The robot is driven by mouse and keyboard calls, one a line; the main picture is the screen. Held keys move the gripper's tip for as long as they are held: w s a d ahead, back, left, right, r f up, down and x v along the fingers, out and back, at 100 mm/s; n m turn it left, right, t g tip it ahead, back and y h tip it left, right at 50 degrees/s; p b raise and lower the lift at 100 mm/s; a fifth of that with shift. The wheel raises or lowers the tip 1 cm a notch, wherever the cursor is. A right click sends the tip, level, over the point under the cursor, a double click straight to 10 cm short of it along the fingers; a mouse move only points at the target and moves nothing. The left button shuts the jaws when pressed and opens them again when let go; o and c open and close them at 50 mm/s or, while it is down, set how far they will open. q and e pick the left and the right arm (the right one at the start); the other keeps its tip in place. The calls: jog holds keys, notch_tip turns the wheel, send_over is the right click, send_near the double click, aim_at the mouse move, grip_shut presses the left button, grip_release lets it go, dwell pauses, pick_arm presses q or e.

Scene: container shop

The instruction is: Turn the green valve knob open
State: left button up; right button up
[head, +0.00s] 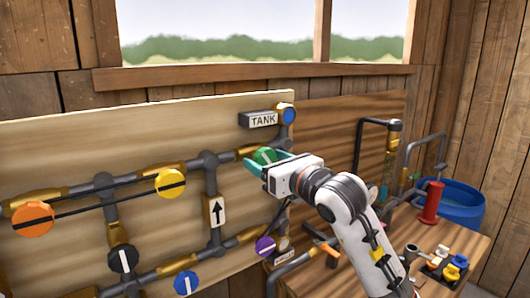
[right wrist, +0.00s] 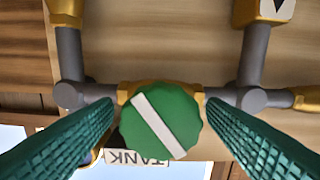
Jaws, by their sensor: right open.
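The green valve knob (head: 265,156) sits on the upper pipe run of the wooden board, below the TANK sign. In the right wrist view the knob (right wrist: 160,121) is round and scalloped, with a white bar across its face lying diagonally. My right gripper (head: 254,163) is at the knob and partly covers it in the head view. Its two green ribbed fingers (right wrist: 158,130) are apart, one on each side of the knob. A narrow gap seems to show on each side, but I cannot tell whether either finger touches. My left gripper is not in view.
Orange (head: 33,219), yellow (head: 170,182), black (head: 124,260), blue (head: 186,283) and purple (head: 265,247) knobs sit on the grey pipes around the board. The TANK sign (head: 263,119) is above the green knob. A blue tub (head: 462,203) stands at the right.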

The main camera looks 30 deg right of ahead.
jog(key=shift+w+a, duration=0.1)
jog(key=shift+w, duration=0.55)
jog(key=c, duration=1)
jog(key=shift+f+n+b, duration=0.2)
jog(key=shift+n+b, duration=0.4)
jog(key=shift+b, duration=0.25)
jog(key=n+b, duration=0.3)
jog(key=shift+b, duration=0.35)
jog(key=n+b, duration=0.2)
jog(key=n, duration=0.1)
jog(key=shift+n+b, duration=0.35)
jog(key=shift+n, duration=0.05)
jog(key=shift+r+n+b, duration=0.15)
jog(key=shift+n+b, duration=0.6)
jog(key=shift+n, duration=0.65)
